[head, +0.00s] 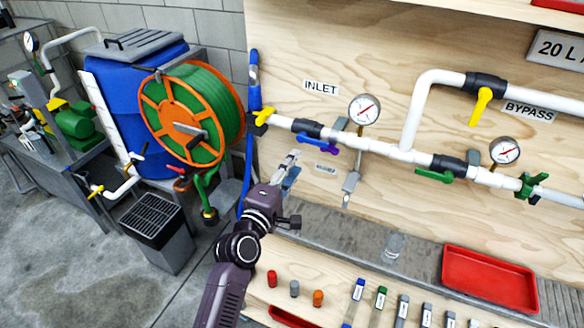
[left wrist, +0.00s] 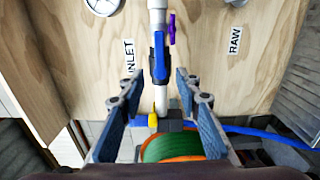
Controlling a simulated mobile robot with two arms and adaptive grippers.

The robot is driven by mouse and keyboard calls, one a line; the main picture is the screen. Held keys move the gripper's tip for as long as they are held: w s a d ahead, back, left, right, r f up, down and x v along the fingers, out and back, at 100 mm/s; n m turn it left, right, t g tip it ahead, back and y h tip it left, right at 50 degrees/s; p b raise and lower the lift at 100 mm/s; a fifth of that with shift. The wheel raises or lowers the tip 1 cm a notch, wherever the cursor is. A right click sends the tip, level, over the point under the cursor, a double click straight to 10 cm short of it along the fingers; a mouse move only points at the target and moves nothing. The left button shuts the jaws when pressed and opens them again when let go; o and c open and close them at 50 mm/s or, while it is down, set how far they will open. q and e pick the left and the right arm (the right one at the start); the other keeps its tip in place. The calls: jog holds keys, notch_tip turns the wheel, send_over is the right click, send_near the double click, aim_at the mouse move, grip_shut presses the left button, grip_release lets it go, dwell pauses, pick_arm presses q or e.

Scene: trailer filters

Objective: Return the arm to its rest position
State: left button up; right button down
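My left arm reaches up from the bottom of the head view. Its gripper (head: 290,165) is in front of the plywood panel, below the white inlet pipe. In the left wrist view the gripper (left wrist: 160,82) has its two blue-padded fingers spread apart with nothing between them. Beyond the fingers are the white pipe, a blue valve part (left wrist: 159,58), a purple handle (left wrist: 172,28) and a yellow handle (left wrist: 152,120). I cannot tell any contact with the panel; the fingers look clear of the pipe. My right gripper is in neither view.
The plywood panel (head: 285,50) carries pipes, a gauge (head: 364,110) and a green handle (head: 434,175). A hose reel (head: 190,115) and blue barrel (head: 120,125) stand left, above a grey bin (head: 157,230). A red tray (head: 490,278) lies on the right. Several cartridges line the front board.

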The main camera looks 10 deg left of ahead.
pick_arm(q)
jog(key=shift+s+a, duration=0.1)
jog(key=shift+s, duration=0.2)
jog(key=shift+f, duration=0.1)
jog(key=s+a+f+m+g+y+b, duration=0.1)
jog(key=s+f+m+g, duration=0.35)
jog(key=f, duration=1.05)
jog(key=s+a+f+m+g+y+b, duration=0.15)
jog(key=s+f, duration=0.55)
jog(key=f, duration=0.7)
jog(key=s+a+f+m+g, duration=0.25)
jog(key=s+f, duration=0.35)
jog(key=f, duration=0.9)
jog(key=s+a+f+m+g+y, duration=0.1)
jog(key=s+a+f+m+g, duration=0.1)
jog(key=s+f, duration=0.5)
jog(key=s+a+f+m+g+y+b, duration=0.1)
jog(key=s+a+f+m+g, duration=0.2)
jog(key=s, duration=1.5)
jog(key=s+a+f+m+g+y+b, duration=0.1)
jog(key=s+a+f+m+g, duration=0.1)
jog(key=s+a+f, duration=0.4)
jog(key=s+f+m, duration=0.1)
jog(key=s+f, duration=0.4)
jog(key=s, duration=0.2)
jog(key=shift+s+a+f+m+g, duration=0.25)
jog(key=shift+a+f+m+g, duration=0.05)
jog(key=shift+a+m+g, duration=0.05)
